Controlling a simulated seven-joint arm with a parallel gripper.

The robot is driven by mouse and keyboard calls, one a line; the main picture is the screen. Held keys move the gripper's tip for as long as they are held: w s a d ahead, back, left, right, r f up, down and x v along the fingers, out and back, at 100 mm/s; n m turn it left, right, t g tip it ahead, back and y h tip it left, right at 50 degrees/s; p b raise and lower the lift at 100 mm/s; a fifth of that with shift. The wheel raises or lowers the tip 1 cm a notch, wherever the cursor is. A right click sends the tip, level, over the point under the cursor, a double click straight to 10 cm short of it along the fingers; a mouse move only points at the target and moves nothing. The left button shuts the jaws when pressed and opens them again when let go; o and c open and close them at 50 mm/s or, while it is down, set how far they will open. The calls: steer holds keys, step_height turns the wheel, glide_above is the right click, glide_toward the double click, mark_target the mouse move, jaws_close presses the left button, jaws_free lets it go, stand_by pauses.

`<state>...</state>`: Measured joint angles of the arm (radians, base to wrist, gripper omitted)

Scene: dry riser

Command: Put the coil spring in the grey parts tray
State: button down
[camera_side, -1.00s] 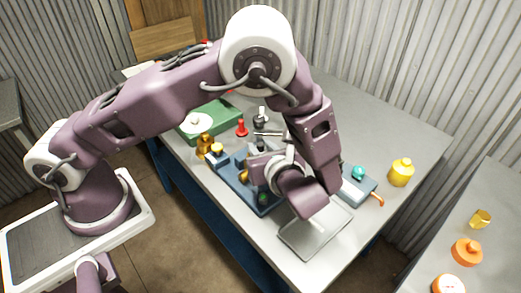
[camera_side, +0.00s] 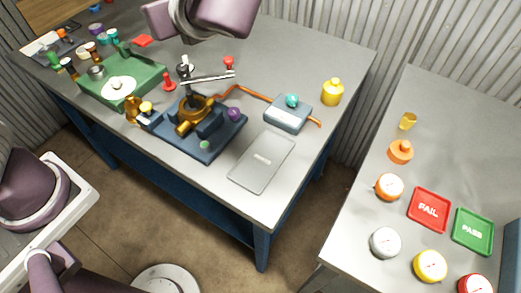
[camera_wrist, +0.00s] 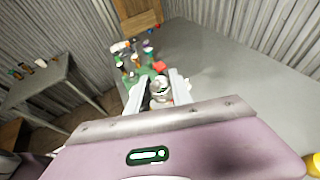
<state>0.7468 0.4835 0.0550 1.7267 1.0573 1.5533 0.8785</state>
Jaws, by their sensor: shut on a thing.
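The grey parts tray (camera_side: 262,160) lies flat near the front right edge of the table in the side view, and its top looks empty. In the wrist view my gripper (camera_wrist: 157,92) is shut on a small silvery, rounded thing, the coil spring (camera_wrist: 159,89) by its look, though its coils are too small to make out. The fingertips and the held thing cannot be made out there.
A dark blue fixture (camera_side: 207,146) with a brass ring stands left of the tray. A green case (camera_side: 120,82) is at left.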

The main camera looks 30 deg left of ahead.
steer(key=s+d+f+n+g, duration=0.3)
steer(key=f+n+g, duration=0.25)
steer(key=f, duration=0.35)
steer(key=s+d+f+n+g, duration=0.4)
steer(key=f+g, duration=0.2)
steer(key=f, duration=0.4)
steer(key=s+d+f+n+g+h, duration=0.1)
steer(key=s+d+n+g+h, duration=0.2)
steer(key=d+n+g+h, duration=0.35)
step_height(320, 180, up, 20)
steer(key=n+t+h, duration=1.8)
steer(key=n+h, duration=0.1)
steer(key=n, duration=1)
glide_above(250, 173)
step_height(250, 173, down, 27)
steer(key=shift+f, duration=0.2)
steer(key=c, duration=1.1)
jaws_free()
